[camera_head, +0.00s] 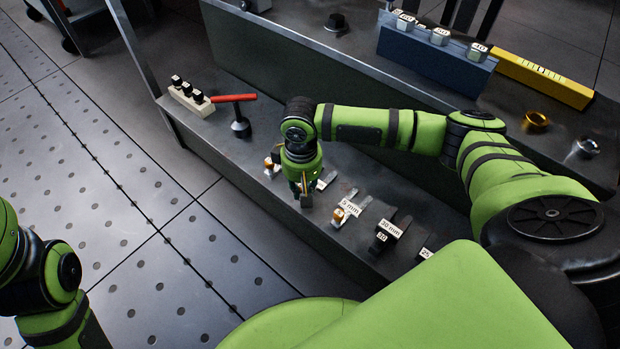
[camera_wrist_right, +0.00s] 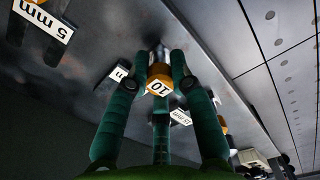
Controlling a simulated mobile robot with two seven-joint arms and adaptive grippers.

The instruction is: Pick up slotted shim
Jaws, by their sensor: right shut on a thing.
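A slotted shim with an orange tab (camera_wrist_right: 160,77) marked 10 is between the fingers of my right gripper (camera_wrist_right: 161,68) in the right wrist view; its far end is partly hidden by the fingers. In the head view my right gripper (camera_head: 304,193) points down at the lower shelf and hides most of that shim. Another orange-tabbed piece (camera_head: 340,218) lies to the right by a 5 mm label. Dark shims lie further right by a 20 mm label (camera_head: 389,229). My left arm shows at the lower left; its gripper is out of frame.
The upper level holds a blue block (camera_head: 436,61), a yellow level (camera_head: 543,79) and a gold ring (camera_head: 536,120). Perforated floor tiles lie clear at left.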

